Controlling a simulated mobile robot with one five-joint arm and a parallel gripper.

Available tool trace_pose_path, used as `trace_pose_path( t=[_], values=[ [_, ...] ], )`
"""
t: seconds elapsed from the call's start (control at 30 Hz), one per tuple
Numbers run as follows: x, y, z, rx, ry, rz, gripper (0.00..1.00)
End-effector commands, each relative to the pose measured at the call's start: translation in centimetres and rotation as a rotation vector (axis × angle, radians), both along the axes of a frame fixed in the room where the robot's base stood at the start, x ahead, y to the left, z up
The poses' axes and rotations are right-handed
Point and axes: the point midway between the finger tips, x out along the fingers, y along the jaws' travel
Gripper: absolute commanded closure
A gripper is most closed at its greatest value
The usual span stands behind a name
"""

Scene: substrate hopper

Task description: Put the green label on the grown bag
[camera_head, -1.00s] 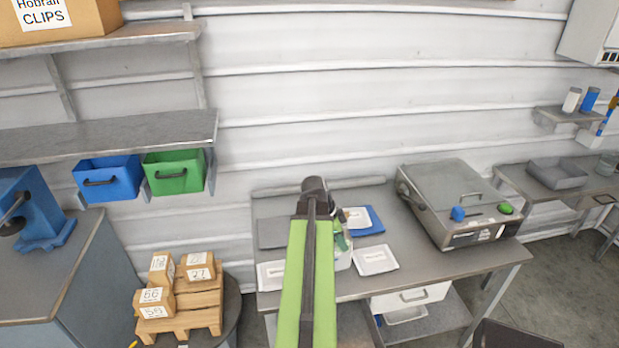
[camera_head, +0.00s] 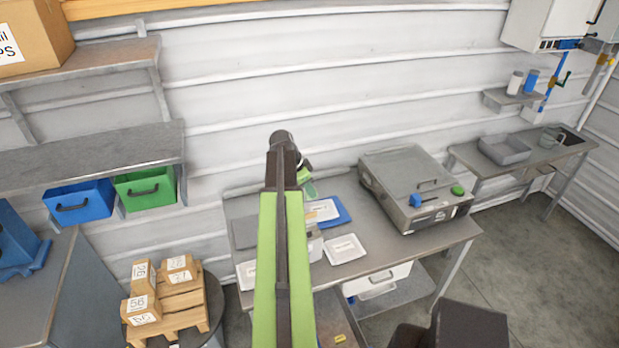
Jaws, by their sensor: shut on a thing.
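My gripper (camera_head: 308,187) is at the far end of my green arm, above the back of the grey worktable (camera_head: 385,255). Its fingers are small and mostly hidden behind my dark wrist. It is shut on a small green piece that looks like the green label, though its outline is unclear. Below and beside it, a blue tray with a white sheet-like thing (camera_head: 322,210) lies on the table. A white tray (camera_head: 345,249) lies nearer the front, and another (camera_head: 246,275) is partly behind my arm. I cannot tell which thing is the grown bag.
A grey lidded machine (camera_head: 410,190) with blue and green knobs stands on the table's right. Blue (camera_head: 80,203) and green (camera_head: 146,189) bins hang under a left shelf. Numbered boxes (camera_head: 160,290) are stacked on a pallet at lower left. Floor (camera_head: 540,255) is open at right.

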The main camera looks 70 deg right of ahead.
Motion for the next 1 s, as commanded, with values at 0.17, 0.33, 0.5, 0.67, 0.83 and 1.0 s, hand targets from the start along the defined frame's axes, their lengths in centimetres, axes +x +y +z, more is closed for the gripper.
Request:
trace_pose_path(
  t=[0.17, 0.33, 0.5, 0.67, 0.83, 1.0],
  values=[
    [0.0, 0.1, -0.6, 0.000, 0.000, 0.000, 1.00],
    [0.0, 0.1, -1.7, 0.000, 0.000, 0.000, 1.00],
    [0.1, 0.1, -3.4, 0.000, 0.000, 0.000, 1.00],
    [0.1, 0.1, -5.1, 0.000, 0.000, 0.001, 1.00],
    [0.1, 0.1, -6.8, 0.000, 0.000, 0.001, 1.00],
    [0.1, 0.2, -8.5, 0.000, 0.000, 0.001, 1.00]
  ],
)
